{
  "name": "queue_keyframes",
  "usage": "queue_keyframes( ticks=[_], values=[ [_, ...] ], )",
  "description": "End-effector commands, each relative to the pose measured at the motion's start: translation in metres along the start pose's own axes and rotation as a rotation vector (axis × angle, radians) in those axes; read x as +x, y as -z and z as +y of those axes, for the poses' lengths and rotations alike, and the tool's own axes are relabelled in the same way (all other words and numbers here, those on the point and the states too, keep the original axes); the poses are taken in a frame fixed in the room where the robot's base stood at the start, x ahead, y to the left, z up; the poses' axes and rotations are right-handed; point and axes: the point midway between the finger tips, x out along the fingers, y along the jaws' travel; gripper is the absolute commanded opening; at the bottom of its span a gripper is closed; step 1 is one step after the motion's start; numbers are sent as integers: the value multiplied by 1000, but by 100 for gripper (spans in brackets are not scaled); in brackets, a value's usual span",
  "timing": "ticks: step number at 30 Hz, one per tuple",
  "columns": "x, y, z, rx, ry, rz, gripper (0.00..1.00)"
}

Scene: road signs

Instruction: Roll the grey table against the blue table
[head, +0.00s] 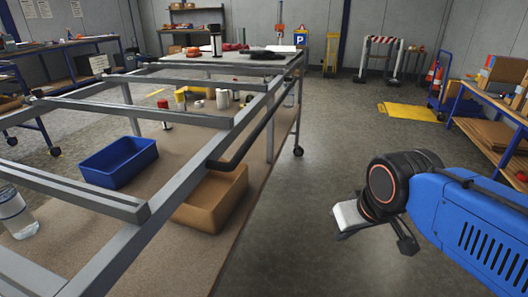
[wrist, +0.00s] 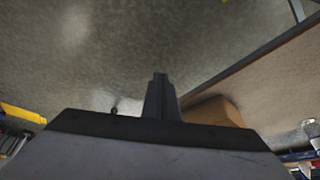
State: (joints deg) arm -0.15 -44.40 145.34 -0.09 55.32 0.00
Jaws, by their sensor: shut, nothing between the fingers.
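The grey table (head: 118,102) fills the left and middle of the head view, with open grey rails, a brown lower shelf, a black push bar (head: 245,140) along its right side and a caster (head: 298,151). A blue-framed table (head: 22,50) stands at the back left; another blue-framed table (head: 488,97) stands at the right. I cannot tell which is meant. My gripper (wrist: 160,82) is shut and empty in the wrist view, over bare floor. In the head view it is right of the grey table, apart from the push bar.
The lower shelf holds a blue bin (head: 118,162), a brown bin (head: 210,198), a glass jar (head: 15,212) and small cans. Dark cloth lies on the far top. A blue trolley (head: 442,92), yellow floor plate (head: 408,111) and striped barrier (head: 381,58) stand beyond. The middle-right floor is clear.

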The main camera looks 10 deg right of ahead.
Motion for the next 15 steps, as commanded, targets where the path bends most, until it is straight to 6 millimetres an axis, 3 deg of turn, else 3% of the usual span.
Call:
queue_keyframes(
  ticks=[11,15],
  values=[
    [0,0,0,0,0,0,0],
    [0,3,-2,10,9,-10,33]
  ],
)
